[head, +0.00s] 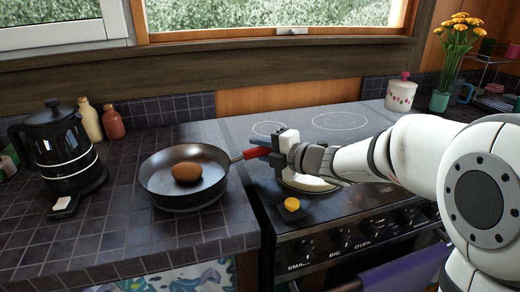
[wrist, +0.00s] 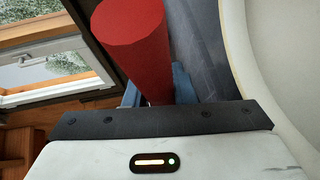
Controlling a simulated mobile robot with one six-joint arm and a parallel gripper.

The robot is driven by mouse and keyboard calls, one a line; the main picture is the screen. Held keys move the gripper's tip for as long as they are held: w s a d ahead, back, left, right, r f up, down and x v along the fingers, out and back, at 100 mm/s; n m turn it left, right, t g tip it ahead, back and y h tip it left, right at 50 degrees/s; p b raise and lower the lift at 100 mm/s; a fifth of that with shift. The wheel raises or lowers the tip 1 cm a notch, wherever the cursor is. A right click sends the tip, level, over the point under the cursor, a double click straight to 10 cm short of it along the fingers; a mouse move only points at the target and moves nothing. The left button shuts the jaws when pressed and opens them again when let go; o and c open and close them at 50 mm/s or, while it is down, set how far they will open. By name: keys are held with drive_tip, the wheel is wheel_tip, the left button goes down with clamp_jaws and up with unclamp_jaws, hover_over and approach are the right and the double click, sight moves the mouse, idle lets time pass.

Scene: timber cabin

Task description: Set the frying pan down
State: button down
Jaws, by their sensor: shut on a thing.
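The frying pan (head: 165,188) is dark with a red handle, and sits at or just above the tiled counter left of the stove. I cannot tell if its base touches the tiles. A brown egg-shaped item (head: 187,172) lies in it. My gripper (head: 262,150) is shut on the red handle, over the left edge of the stove. In the wrist view the red handle (wrist: 130,35) stands between the blue fingers of my gripper (wrist: 157,88). The pan's bowl is out of the wrist view.
A black kettle (head: 60,145) stands on the tiled counter (head: 120,225) at left, with two bottles (head: 113,122) behind. The stove (head: 345,205) is right of the pan, with a plate (head: 308,183) and a yellow item (head: 291,204) on it. Tiles in front of the pan are clear.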

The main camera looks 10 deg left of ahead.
drive_tip(key=c, duration=1.2)
unclamp_jaws()
drive_tip(key=shift+s+d+r, duration=0.1)
drive_tip(key=shift+d+r, duration=0.05)
drive_tip(key=shift+d, duration=0.1)
drive_tip(key=p+v, duration=0.1)
drive_tip(key=v, duration=1)
drive_tip(key=shift+s+d, duration=0.1)
drive_tip(key=shift+d, duration=0.2)
